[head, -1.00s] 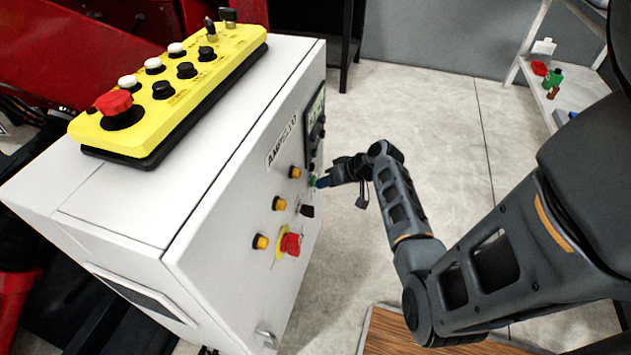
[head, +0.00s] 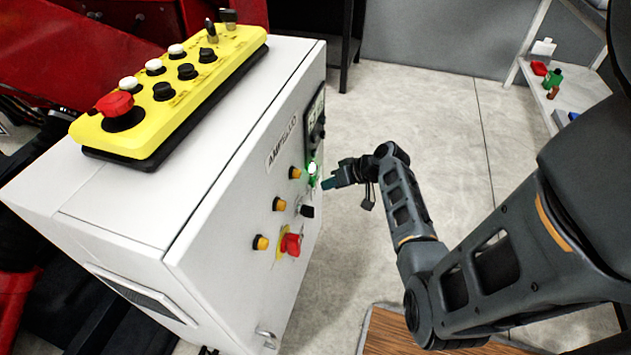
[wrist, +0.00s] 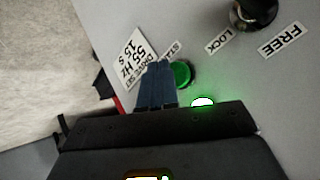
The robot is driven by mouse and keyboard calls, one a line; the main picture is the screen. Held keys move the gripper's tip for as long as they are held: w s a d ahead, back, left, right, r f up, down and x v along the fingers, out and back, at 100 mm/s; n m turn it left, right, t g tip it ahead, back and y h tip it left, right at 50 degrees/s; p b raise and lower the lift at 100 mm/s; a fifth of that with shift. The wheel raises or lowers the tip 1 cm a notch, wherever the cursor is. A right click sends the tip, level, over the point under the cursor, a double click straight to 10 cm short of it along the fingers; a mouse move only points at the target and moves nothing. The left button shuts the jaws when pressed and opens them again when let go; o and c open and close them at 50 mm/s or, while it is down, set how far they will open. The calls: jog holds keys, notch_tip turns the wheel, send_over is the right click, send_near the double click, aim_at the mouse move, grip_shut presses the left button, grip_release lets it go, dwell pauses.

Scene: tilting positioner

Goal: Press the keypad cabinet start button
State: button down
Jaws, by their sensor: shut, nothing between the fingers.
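The white keypad cabinet (head: 215,205) stands left of my arm, with its control face toward my gripper. The green start button (wrist: 182,75) shows in the wrist view beside a partly hidden label. A lit green lamp (head: 312,167) glows on the face; its glow also shows in the wrist view (wrist: 203,102), partly behind my gripper body. My gripper (head: 327,184) is shut and empty, its tip a small gap to the right of the face in the head view. Its blue fingers (wrist: 157,82) appear just left of the button in the wrist view.
Amber buttons (head: 279,204), a black selector (head: 307,211) and a red knob (head: 291,244) sit on the same face. A yellow control box (head: 175,85) lies on top. Floor to the right is clear; a shelf (head: 545,95) stands at far right.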

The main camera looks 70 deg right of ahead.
jog(key=shift+s, duration=2.5)
jog(key=a+n+g+h, duration=0.1)
jog(key=a+n+h, duration=0.1)
jog(key=a, duration=2)
jog(key=s+a+r+n+t+y, duration=0.1)
jog(key=s+a+r+n+t, duration=0.1)
jog(key=a+r, duration=0.3)
jog(key=s+a+r+n+t, duration=0.2)
jog(key=s+a+r, duration=0.3)
jog(key=r, duration=0.8)
jog(key=s+a+r+n+t+y, duration=0.1)
jog(key=s+a+r+n+t, duration=0.1)
jog(key=a+r, duration=0.4)
notch_tip(320, 180, up, 3)
jog(key=shift+s+r+t+y, duration=0.1)
jog(key=shift+s+t+y, duration=0.2)
jog(key=shift+s+t, duration=0.5)
jog(key=shift+s+g, duration=0.15)
jog(key=shift+g, duration=0.15)
